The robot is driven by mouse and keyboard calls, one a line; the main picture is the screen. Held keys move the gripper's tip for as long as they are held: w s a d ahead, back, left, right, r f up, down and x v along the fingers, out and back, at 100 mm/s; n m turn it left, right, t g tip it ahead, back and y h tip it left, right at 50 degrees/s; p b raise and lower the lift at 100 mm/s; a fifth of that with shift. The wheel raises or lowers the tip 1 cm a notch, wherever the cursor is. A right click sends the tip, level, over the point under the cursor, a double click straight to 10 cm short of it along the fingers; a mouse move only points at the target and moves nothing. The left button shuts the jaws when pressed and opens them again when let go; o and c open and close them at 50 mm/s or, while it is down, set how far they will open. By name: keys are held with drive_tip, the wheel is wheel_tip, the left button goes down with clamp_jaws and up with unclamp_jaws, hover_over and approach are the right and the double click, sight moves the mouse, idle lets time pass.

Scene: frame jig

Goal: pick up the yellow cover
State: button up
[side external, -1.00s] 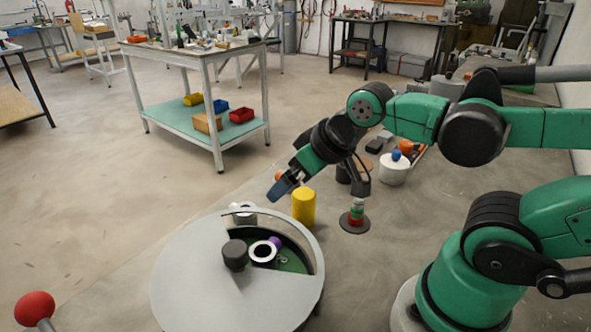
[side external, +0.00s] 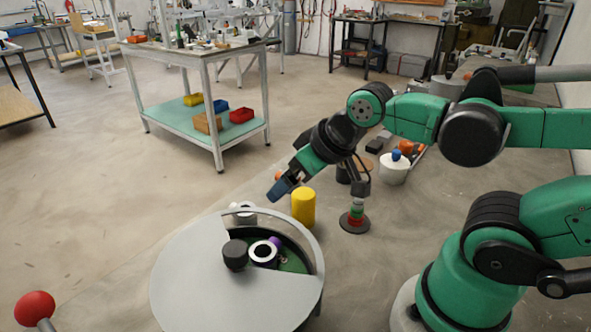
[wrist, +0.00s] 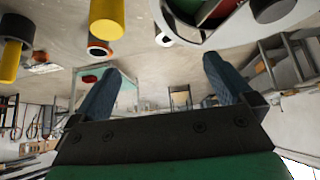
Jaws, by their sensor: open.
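The yellow cover (side external: 303,208) is a plain upright cylinder on the floor, just behind the round grey table in the side view. A yellow cylinder, likely the same one, shows at the top of the wrist view (wrist: 106,18), beyond the left finger. My gripper (side external: 280,188) hangs to the upper left of the cover in the side view, apart from it. In the wrist view my gripper's (wrist: 158,78) two blue fingers are wide apart with nothing between them.
The round table (side external: 205,285) has an opening holding a white-and-purple ring (side external: 264,252), with a dark cylinder (side external: 235,254) beside it. A pale ring part (side external: 244,212) is left of the cover.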

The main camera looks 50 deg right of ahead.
drive_tip(key=shift+c, duration=0.3)
idle(0.4)
wheel_tip(320, 180, up, 5)
drive_tip(key=m+g, duration=0.5)
drive_tip(key=g, duration=0.2)
hover_over(304, 193)
wheel_tip(304, 193, down, 12)
drive_tip(key=shift+f, duration=3.2)
drive_tip(key=shift+n, duration=0.3)
drive_tip(key=c, duration=1.3)
